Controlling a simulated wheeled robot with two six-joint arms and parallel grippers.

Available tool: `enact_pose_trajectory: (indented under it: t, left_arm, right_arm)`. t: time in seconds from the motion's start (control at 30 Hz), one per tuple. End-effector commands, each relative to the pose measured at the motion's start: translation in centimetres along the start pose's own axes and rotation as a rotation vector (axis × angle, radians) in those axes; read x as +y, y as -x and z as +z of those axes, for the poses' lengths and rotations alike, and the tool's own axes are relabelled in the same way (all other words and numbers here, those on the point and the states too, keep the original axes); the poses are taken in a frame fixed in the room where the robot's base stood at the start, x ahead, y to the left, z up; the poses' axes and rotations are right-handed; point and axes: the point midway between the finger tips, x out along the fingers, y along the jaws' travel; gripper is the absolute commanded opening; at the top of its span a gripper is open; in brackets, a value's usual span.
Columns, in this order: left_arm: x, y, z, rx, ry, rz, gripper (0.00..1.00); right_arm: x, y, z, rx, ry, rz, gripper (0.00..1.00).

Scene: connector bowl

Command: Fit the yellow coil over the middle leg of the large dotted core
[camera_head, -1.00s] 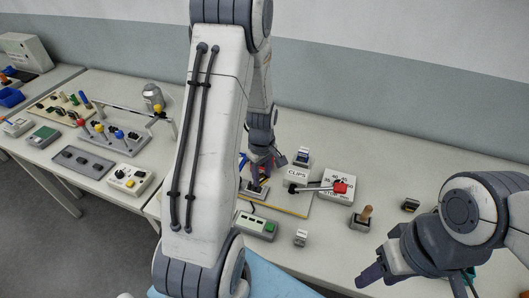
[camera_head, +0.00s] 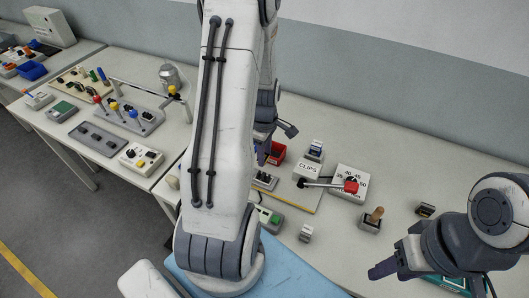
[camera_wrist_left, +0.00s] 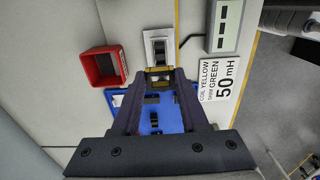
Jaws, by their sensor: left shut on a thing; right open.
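My left gripper (camera_wrist_left: 158,80) is shut on a small yellow and dark piece (camera_wrist_left: 158,71), which looks like the yellow coil, between its fingertips in the left wrist view. In the head view my left gripper (camera_head: 266,152) is partly hidden behind my own arm. Below it, a blue tray (camera_wrist_left: 113,96) holds dark pieces (camera_wrist_left: 153,117). I cannot make out dots on any of them, so I cannot tell which is the large dotted core. My right gripper (camera_head: 388,267) is open and empty, low at the right in the head view.
A red bin (camera_wrist_left: 104,67) stands left of the held piece, and a white slotted block (camera_wrist_left: 158,36) lies beyond it. A CLIPS box (camera_head: 308,168) and red-tipped lever (camera_head: 350,187) stand right of my left gripper.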

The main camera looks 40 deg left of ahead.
Motion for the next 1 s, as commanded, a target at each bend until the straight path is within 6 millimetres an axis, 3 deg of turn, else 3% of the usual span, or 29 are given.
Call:
enact_pose_trajectory:
  t: [1.0]
  left_arm:
    - [0.1,-5.3,0.1,0.0,-0.003,0.0,0.0]
  right_arm:
    - [0.3,-3.9,0.2,0.0,0.002,0.0,0.5]
